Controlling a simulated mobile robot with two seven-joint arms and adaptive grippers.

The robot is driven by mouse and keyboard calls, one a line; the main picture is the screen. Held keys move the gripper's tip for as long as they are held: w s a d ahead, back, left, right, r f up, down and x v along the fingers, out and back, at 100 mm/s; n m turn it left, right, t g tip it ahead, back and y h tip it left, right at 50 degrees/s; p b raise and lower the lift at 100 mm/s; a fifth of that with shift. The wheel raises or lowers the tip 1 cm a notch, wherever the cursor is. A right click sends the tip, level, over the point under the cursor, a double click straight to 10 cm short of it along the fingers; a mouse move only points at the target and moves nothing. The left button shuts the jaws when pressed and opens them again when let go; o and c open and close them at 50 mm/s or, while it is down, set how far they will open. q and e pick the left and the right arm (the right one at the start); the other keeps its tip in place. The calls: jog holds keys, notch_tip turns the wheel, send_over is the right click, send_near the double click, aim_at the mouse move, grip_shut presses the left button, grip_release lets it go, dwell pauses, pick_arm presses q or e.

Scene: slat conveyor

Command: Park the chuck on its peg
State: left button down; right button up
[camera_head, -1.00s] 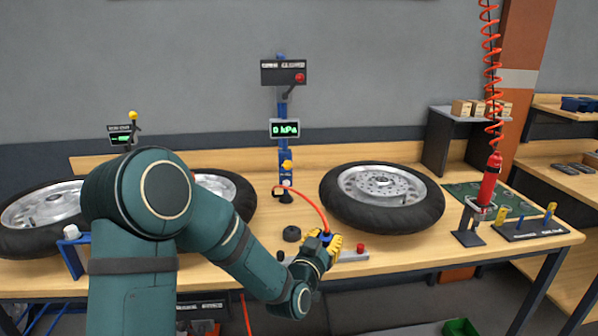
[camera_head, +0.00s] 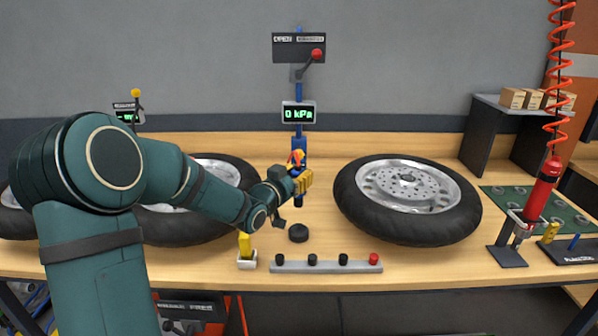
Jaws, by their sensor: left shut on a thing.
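My left gripper (camera_head: 303,181) has yellow fingers. It is shut at the blue post (camera_head: 298,90) in the middle of the table, in front of the post's lower part. The chuck is in its grasp and mostly hidden by the fingers and wrist. A small red and blue piece (camera_head: 297,157) shows just above the fingers; I cannot tell if it belongs to the chuck, its hose or the post. The peg is hidden behind the gripper, so I cannot tell whether the chuck touches it. My right gripper is not in view.
A gauge reading 0 kPa (camera_head: 299,113) and a sign with a red lever (camera_head: 316,54) are on the post. Wheels (camera_head: 407,190) lie either side. In front are a black puck (camera_head: 298,233), a grey strip with knobs (camera_head: 325,266) and a yellow-topped holder (camera_head: 246,250).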

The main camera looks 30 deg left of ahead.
aim_at(298, 167)
pick_arm(q)
notch_tip(298, 167, down, 3)
jog(key=shift+r+b, duration=0.15)
jog(key=shift+b, duration=0.4)
notch_tip(298, 167, down, 2)
jog(key=shift+f+b, duration=0.15)
jog(key=shift+b, duration=0.65)
jog(key=shift+w+f, duration=0.1)
jog(key=shift+f, duration=0.5)
jog(key=shift+f, duration=0.85)
jog(key=c, duration=0.7)
grip_release()
jog(key=shift+r+p, duration=2.9)
jog(key=shift+r, duration=2.6)
